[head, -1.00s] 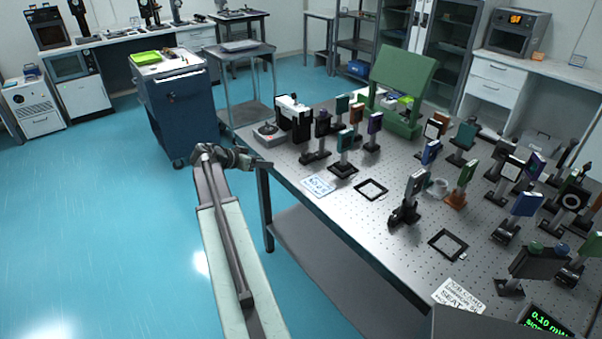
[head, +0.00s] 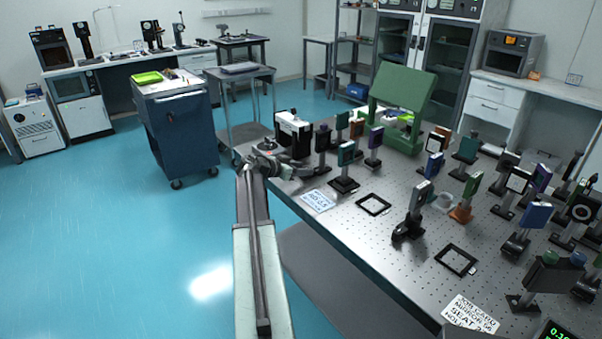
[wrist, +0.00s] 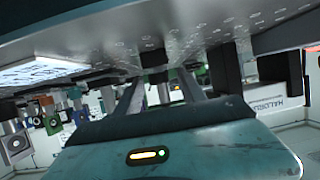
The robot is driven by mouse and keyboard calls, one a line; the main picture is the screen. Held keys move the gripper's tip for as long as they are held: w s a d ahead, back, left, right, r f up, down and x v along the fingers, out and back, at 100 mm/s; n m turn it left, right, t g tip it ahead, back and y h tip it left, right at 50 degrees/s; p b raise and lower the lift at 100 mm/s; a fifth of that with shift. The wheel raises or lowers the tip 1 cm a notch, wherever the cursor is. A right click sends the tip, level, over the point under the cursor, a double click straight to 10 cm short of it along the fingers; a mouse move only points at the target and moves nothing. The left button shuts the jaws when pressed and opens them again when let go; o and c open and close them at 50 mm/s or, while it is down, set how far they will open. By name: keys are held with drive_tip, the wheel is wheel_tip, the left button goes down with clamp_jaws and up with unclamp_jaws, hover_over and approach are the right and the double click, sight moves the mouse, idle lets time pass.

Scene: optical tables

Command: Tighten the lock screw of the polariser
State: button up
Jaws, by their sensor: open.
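My gripper (head: 286,170) is at the left edge of the optical table, in front of the black-and-white box. In the wrist view its two fingers (wrist: 160,88) are apart with nothing clearly held between them. That view is tilted upside down, with the perforated tabletop across its top. Several upright optic mounts on posts stand on the table; I cannot tell which is the polariser, and no lock screw can be made out. A grey mount on a black base (head: 412,212) stands alone near the middle. A teal-faced mount (head: 345,163) stands right of my gripper.
The optical table (head: 372,257) has bare room along its front edge. A blue-and-white card (head: 318,200) and two black square frames (head: 374,205) (head: 456,260) lie flat on it. A black-and-white box (head: 293,137) and a green stand (head: 402,95) are behind.

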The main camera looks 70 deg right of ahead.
clamp_jaws()
drive_tip(key=shift+a, duration=0.15)
drive_tip(key=shift+t, duration=0.3)
drive_tip(key=n+t, duration=0.1)
drive_tip(key=n+t+h, duration=0.1)
drive_tip(key=n, duration=0.1)
drive_tip(key=shift+s+a+r+h, duration=0.1)
drive_tip(key=shift+s+a+h, duration=0.05)
drive_tip(key=shift+s+h, duration=0.2)
drive_tip(key=n+t, duration=0.1)
drive_tip(key=t, duration=0.1)
drive_tip(key=n+t, duration=0.1)
drive_tip(key=shift+s+n+t, duration=0.2)
drive_tip(key=shift+n+t, duration=0.2)
drive_tip(key=n+t, duration=0.3)
drive_tip(key=t, duration=0.1)
drive_tip(key=shift+s+d+n, duration=0.15)
drive_tip(key=shift+d+n, duration=0.05)
drive_tip(key=shift+n, duration=0.2)
drive_tip(key=shift+n+t, duration=0.3)
drive_tip(key=shift+t, duration=0.2)
drive_tip(key=shift+n+t+y, duration=0.3)
drive_tip(key=shift+t+y, duration=0.1)
drive_tip(key=shift+y, duration=0.05)
